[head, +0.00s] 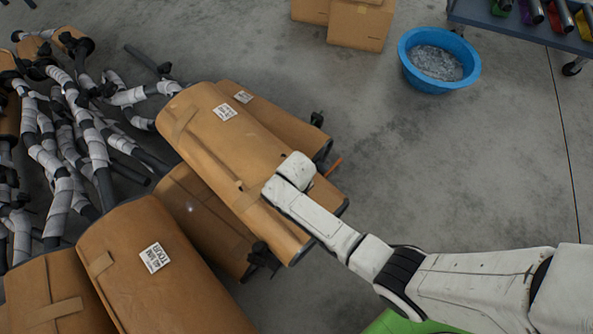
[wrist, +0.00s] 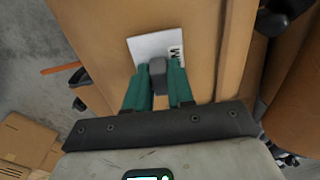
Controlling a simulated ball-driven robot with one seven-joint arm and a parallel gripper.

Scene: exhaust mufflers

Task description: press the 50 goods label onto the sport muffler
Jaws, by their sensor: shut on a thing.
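My gripper (wrist: 158,88) has teal fingers shut on a small grey block (wrist: 158,72). A white label (wrist: 150,46) with a dark printed letter at its right edge is at the block's far end, lying flat against or just above brown wrapping. I cannot tell if it touches. The brown-wrapped muffler (head: 215,150) under my gripper lies on top of others; a printed label (head: 223,112) is near its far end, too small to read. In the head view my wrist hides the fingers and held label.
A brown-wrapped muffler (head: 185,290) with a label (head: 155,257) lies at the lower left. Another (head: 285,125) lies behind the middle one. Wrapped pipes (head: 95,150) crowd the left. A blue basin (head: 407,65), cardboard boxes (head: 358,25) and a cart (head: 500,22) stand behind. Floor at right is clear.

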